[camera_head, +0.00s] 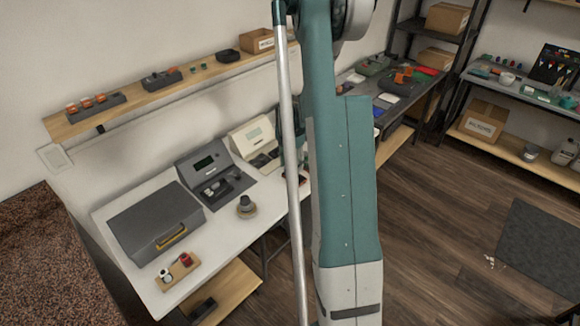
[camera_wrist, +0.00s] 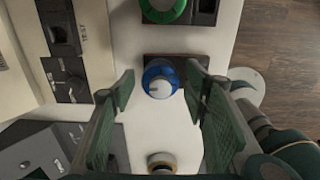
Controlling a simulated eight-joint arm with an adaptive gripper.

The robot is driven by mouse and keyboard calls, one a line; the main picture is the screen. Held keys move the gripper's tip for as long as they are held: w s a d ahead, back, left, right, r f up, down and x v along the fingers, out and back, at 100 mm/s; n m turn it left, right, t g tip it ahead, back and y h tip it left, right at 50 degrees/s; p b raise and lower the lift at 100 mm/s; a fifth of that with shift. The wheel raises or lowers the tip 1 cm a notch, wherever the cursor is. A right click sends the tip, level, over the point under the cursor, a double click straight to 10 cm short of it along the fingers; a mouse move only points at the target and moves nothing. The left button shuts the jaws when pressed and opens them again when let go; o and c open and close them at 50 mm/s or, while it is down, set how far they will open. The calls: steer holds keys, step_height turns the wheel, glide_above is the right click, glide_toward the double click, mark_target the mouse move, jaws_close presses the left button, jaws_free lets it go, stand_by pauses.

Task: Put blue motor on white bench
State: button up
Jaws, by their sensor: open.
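Gaps show between the fingers and the motor. I cannot tell the height of the fingers above the bench. In the head view my arm hides the motor and most of the gripper.
A round grey part on a tan base (camera_head: 246,205) stands on the bench. A green ring-shaped part (camera_wrist: 163,10) lies beyond the motor. Beige (camera_head: 254,140) and grey (camera_head: 210,165) instruments stand along the wall, with a dark case (camera_head: 150,220) at left.

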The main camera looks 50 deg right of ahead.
steer(key=shift+r, duration=0.2)
step_height(320, 180, up, 12)
steer(key=p, duration=0.1)
steer(key=shift+p, duration=0.4)
stand_by(0.6)
steer(key=shift+a, duration=0.1)
